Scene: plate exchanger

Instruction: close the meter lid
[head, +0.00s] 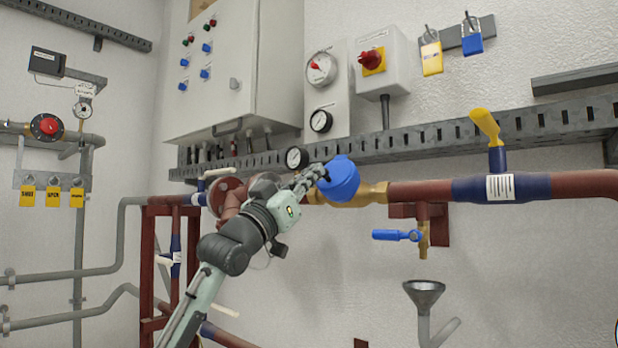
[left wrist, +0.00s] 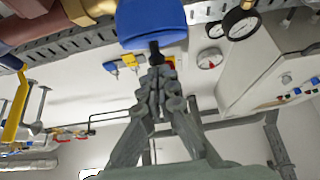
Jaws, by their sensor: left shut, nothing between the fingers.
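The blue meter lid (head: 341,178) is on the brass fitting (head: 372,193) of the red-brown pipe in the head view. It also shows at the top of the left wrist view (left wrist: 150,22). The meter face is not visible, and I cannot tell the lid's exact angle. My left gripper (head: 316,174) is shut and empty, with its fingertips at the lid's left side. In the left wrist view the closed fingertips (left wrist: 155,58) reach the lid's lower edge; whether they touch it is unclear. My right gripper is not in view.
A slotted grey rail (head: 440,136) runs along the wall behind the pipe. A black gauge (head: 297,158) sits just above my gripper. A yellow valve handle (head: 486,127), a blue tap handle (head: 397,235) and a funnel (head: 424,296) are to the right. The wall below the lid is clear.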

